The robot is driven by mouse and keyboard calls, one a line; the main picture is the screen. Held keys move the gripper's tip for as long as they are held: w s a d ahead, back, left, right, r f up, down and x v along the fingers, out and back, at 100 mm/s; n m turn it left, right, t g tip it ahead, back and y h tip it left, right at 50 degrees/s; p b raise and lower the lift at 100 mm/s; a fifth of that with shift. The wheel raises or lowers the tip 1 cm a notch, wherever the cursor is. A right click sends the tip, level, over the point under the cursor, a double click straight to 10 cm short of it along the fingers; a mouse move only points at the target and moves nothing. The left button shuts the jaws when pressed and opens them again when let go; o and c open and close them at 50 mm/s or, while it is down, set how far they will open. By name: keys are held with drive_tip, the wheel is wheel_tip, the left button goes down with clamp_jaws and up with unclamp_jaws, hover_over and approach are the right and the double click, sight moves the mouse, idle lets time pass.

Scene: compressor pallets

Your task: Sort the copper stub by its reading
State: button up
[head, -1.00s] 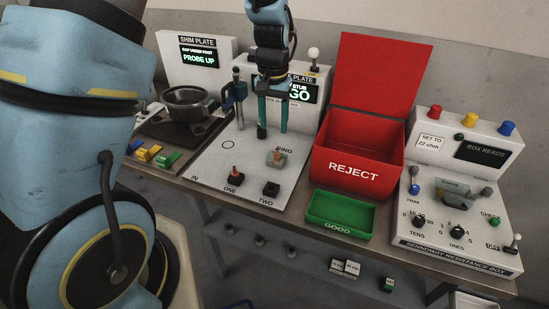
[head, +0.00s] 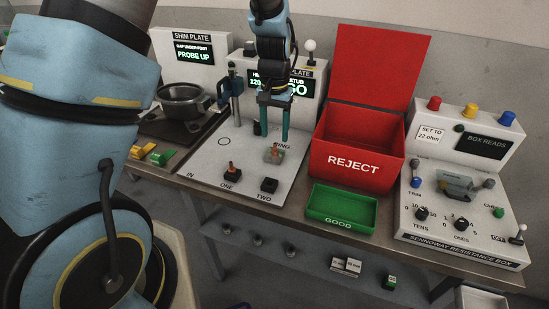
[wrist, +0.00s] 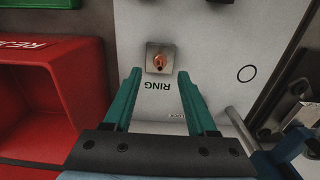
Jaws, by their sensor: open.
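A copper stub (head: 275,148) stands in the square metal block marked RING (head: 272,158) on the white plate. The stub also shows in the wrist view (wrist: 159,62), just beyond and between my fingertips. My gripper (head: 274,132) is open and points down above the RING block, with its two teal fingers apart and nothing between them. A second copper-coloured piece (head: 231,168) stands in the dark block at ONE. The block at TWO (head: 269,185) shows no copper.
The open red REJECT box (head: 353,167) stands right of the plate, with the green GOOD tray (head: 342,208) in front of it. The resistance box (head: 460,215) is at the far right. A post with a clamp (head: 236,95) stands left of my gripper.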

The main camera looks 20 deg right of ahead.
sight(275, 144)
wheel_tip(275, 144, down, 5)
drive_tip(key=shift+r+b, duration=0.1)
drive_tip(key=shift+b, duration=1.05)
idle(0.5)
clamp_jaws()
drive_tip(key=shift+p, duration=0.3)
idle(1.1)
drive_tip(key=shift+r+p, duration=2.2)
drive_tip(key=shift+r, duration=0.8)
